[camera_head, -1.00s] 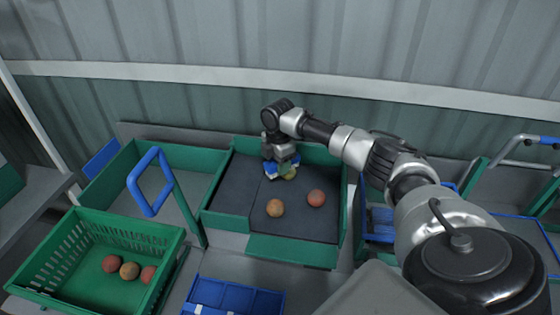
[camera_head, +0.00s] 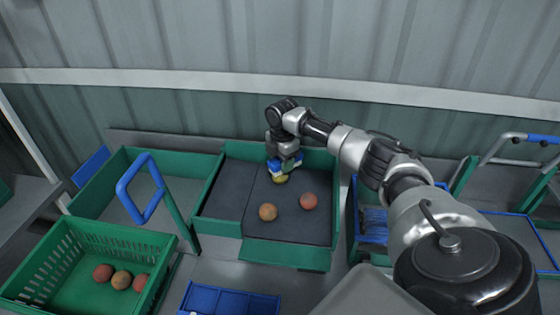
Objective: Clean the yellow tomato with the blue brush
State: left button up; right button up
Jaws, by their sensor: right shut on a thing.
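My right gripper (camera_head: 284,160) is shut on a blue brush (camera_head: 276,165) at the back of the dark-floored green tray (camera_head: 221,228). The yellow tomato (camera_head: 280,179) lies on the tray floor right under the brush. The brush's pale underside looks to be at the tomato's top; I cannot tell for sure whether they touch. The gripper and brush hide part of the tomato. My left gripper is not in view.
An orange tomato (camera_head: 268,212) and a red tomato (camera_head: 309,201) lie nearer in the tray. A green crate (camera_head: 60,286) with several tomatoes stands at the lower left. A blue loop handle (camera_head: 124,196) rises left of the tray. A blue compartment box (camera_head: 190,299) lies in front.

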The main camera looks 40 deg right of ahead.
jog(key=shift+a, duration=0.1)
jog(key=shift+a+p, duration=0.55)
jog(key=shift+a, duration=0.05)
jog(key=shift+w+a+p, duration=0.15)
jog(key=shift+a+p, duration=0.35)
jog(key=shift+a, duration=0.25)
jog(key=shift+w+a+p, duration=0.1)
jog(key=shift+a+p, duration=0.35)
jog(key=shift+a, duration=0.3)
jog(key=shift+d, duration=0.1)
jog(key=shift+s+d+b, duration=0.15)
jog(key=shift+d+b, duration=0.1)
jog(key=shift+d, duration=0.85)
jog(key=shift+s+d+b, duration=0.1)
jog(key=shift+d+b, duration=0.1)
jog(key=shift+d, duration=0.85)
jog(key=shift+a, duration=0.15)
